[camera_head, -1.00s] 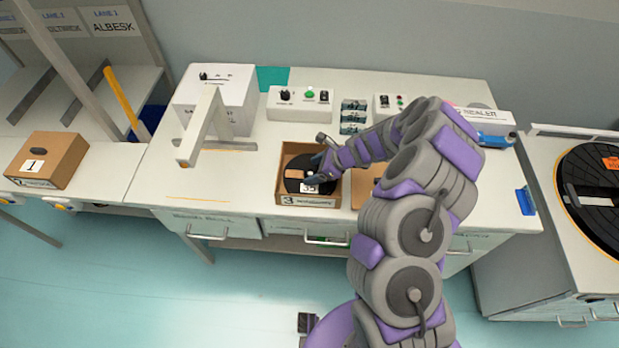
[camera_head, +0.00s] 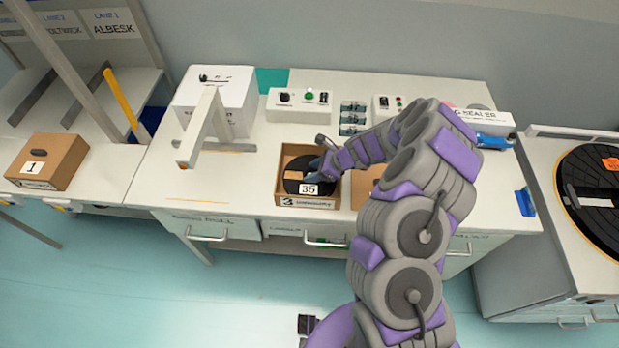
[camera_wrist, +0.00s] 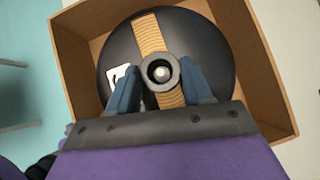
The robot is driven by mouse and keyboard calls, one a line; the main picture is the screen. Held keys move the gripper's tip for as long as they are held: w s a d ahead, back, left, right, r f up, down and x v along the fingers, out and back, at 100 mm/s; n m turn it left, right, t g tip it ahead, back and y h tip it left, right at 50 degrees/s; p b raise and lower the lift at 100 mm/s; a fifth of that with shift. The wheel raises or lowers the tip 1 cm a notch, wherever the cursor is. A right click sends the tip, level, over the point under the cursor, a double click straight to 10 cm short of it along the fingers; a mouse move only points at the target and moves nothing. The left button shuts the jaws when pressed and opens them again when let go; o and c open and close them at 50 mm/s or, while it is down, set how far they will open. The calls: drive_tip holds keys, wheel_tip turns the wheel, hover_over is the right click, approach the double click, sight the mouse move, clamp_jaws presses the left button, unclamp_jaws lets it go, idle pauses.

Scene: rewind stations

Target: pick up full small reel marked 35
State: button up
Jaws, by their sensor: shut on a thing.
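The small black reel marked 35 (camera_head: 293,185) lies in an open cardboard box (camera_head: 308,204) labelled 3 on the bench. In the wrist view the reel (camera_wrist: 200,40) shows a tan band across its face, a white label at the left and a round grey hub (camera_wrist: 160,72) in the middle. My gripper (camera_head: 318,166) reaches down into the box from the right. In the wrist view its two blue fingers (camera_wrist: 160,85) are shut on the hub, one on each side. The reel is still within the box walls; I cannot tell whether it touches the bottom.
The box walls (camera_wrist: 270,70) surround the reel closely. A white stand with an arm (camera_head: 205,125) is left of the box, and control boxes (camera_head: 300,104) stand behind it. A brown box marked 1 (camera_head: 50,165) sits further left. A large black reel (camera_head: 598,190) lies at the right.

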clamp_jaws()
drive_tip(key=shift+d, duration=0.1)
